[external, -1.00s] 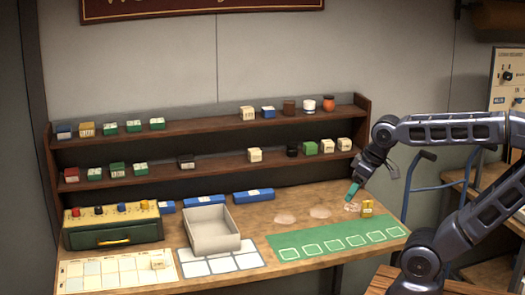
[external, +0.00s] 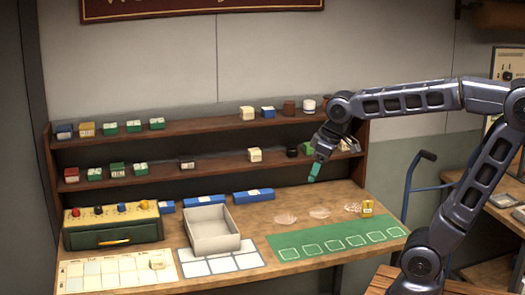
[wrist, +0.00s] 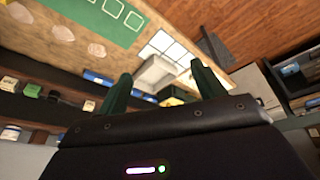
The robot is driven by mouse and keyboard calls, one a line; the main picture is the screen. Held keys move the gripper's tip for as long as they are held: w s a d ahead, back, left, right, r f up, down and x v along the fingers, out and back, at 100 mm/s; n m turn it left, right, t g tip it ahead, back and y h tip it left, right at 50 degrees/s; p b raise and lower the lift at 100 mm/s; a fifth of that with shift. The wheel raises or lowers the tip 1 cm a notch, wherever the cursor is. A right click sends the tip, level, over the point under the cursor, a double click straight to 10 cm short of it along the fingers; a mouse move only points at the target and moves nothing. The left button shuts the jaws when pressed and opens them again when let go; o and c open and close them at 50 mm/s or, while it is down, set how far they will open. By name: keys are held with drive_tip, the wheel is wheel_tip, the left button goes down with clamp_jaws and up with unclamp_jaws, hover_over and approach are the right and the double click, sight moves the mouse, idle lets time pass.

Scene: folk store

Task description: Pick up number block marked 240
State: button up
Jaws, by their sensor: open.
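Several small number blocks are in view, but their markings are too small to read, so I cannot tell which is 240. Other blocks sit on the shelves, such as a cream one (external: 255,154) and a red one (external: 71,174). My gripper (external: 314,173) is open and empty above the table's back right, in front of the lower shelf. In the wrist view its fingers (wrist: 160,75) stand apart with nothing held.
A grey open tray (external: 210,232) stands mid-table beside a green box with coloured knobs (external: 113,226). Blue bars (external: 254,195) lie behind. A green mat (external: 338,238) and pale discs (external: 320,212) are at right. The two-tier shelf (external: 215,134) bounds the back.

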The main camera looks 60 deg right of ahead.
drive_tip(key=w+a+n+g, duration=0.1)
drive_tip(key=w+a+n, duration=0.15)
drive_tip(key=w, duration=1.05)
drive_tip(key=n+g, duration=0.3)
drive_tip(key=n, duration=0.1)
hover_over(157, 255)
wheel_tip(157, 255, down, 26)
drive_tip(key=f, duration=0.1)
drive_tip(key=shift+w+a+f, duration=0.2)
drive_tip(key=shift+a, duration=0.05)
drive_tip(key=f, duration=1)
drive_tip(key=shift+s+d+f, duration=0.15)
drive_tip(key=shift+s+f, duration=0.1)
drive_tip(key=c, duration=1.1)
